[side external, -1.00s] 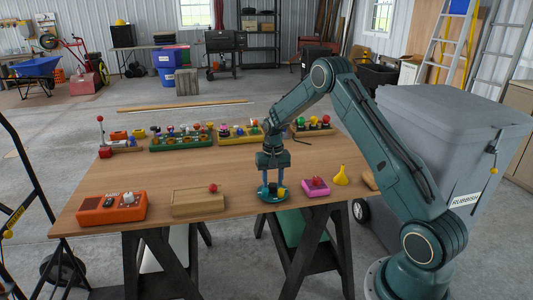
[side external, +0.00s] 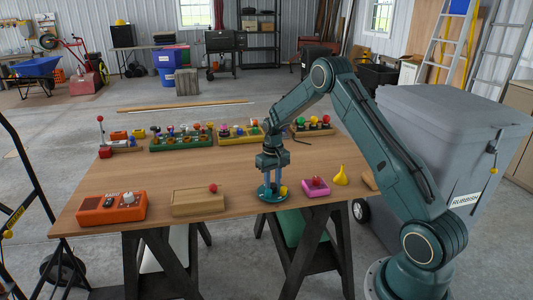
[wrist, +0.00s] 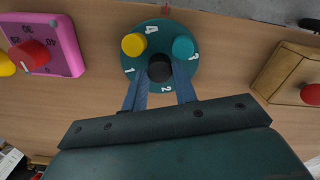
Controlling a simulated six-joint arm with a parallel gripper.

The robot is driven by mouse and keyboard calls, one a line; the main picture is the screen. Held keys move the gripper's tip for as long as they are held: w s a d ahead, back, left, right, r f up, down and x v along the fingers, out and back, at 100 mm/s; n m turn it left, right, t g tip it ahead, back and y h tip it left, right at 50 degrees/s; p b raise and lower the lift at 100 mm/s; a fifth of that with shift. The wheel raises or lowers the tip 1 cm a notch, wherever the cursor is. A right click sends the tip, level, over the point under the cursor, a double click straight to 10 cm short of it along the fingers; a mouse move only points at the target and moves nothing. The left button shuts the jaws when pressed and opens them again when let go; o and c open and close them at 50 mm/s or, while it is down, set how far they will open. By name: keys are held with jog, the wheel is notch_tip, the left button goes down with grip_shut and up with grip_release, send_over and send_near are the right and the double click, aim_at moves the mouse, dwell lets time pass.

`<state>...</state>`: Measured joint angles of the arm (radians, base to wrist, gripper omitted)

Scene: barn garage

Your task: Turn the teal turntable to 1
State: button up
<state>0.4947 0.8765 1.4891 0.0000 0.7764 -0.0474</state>
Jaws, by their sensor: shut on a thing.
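The teal turntable (side external: 262,200) lies near the table's front edge; it also shows in the wrist view (wrist: 178,26). It carries a yellow knob (wrist: 133,44), a teal knob (wrist: 183,47) and a black knob (wrist: 160,68). White digits sit around its rim: 1 by the yellow knob, 2 between my fingers, 4 at the top; another at the right is unclear. A small red mark (wrist: 166,9) lies just beyond the rim near the 4. My gripper (wrist: 160,77) points down over the turntable, also in the side view (side external: 273,187), its fingers on both sides of the black knob.
A wooden box (side external: 198,201) with a red ball and an orange radio box (side external: 111,208) stand left. Several trays of coloured pieces line the back.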

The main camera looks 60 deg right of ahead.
jog(key=n, duration=0.3)
jog(key=shift+n, duration=0.4)
jog(key=n, duration=0.3)
jog(key=shift+n, duration=0.4)
jog(key=n, duration=0.3)
jog(key=shift+n, duration=2.3)
jog(key=o, duration=0.7)
jog(key=shift+c, duration=0.2)
